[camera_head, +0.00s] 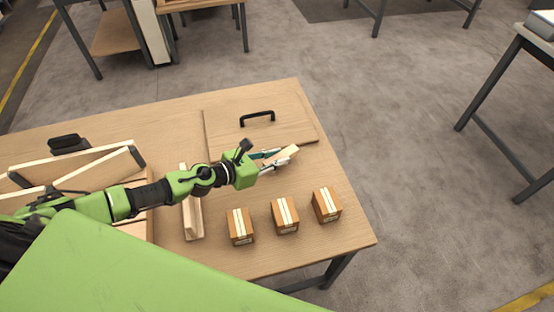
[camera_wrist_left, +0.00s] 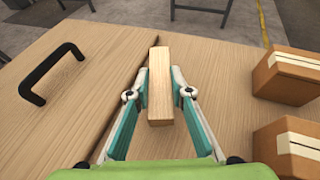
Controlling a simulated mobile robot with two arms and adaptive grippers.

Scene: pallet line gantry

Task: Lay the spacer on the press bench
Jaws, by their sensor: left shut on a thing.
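The spacer, a plain pale wooden block (camera_head: 288,154), is between the fingers of my left gripper (camera_head: 277,160) in the head view. In the left wrist view the spacer (camera_wrist_left: 160,88) points away from me, with a teal and grey finger of the left gripper (camera_wrist_left: 160,74) pressed on each side. The gripper is shut on it, over the wooden bench (camera_head: 335,225) beside the board with the handle. I cannot tell whether the spacer touches the top or hangs just above it. Nothing marks which bench is the press bench. My right gripper is not in view.
A flat board (camera_head: 222,125) with a black handle (camera_head: 257,117) lies at the far side. Three taped cartons (camera_head: 285,215) stand along the near side. A wooden rail piece (camera_head: 193,218) and a wooden frame (camera_head: 75,160) are at left. Another bench (camera_head: 540,40) stands at right.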

